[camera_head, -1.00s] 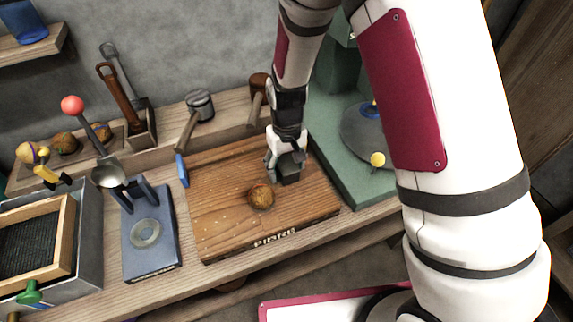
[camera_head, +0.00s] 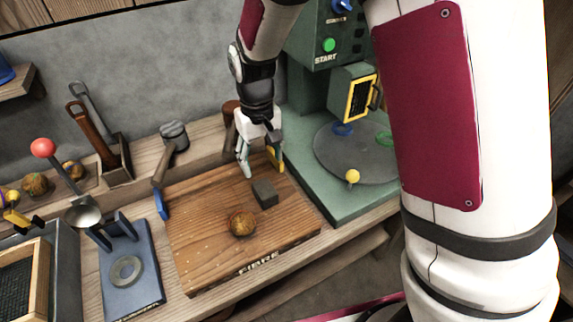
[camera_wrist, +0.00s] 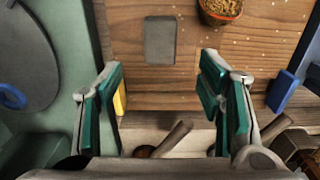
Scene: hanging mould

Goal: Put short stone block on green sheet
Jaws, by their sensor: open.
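I cannot pick out a separate green sheet; a green machine base (camera_head: 335,205) stands right of the board.
The green machine has a grey round plate (camera_head: 345,165) and a yellow knob (camera_head: 352,177). The board's front is clear.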

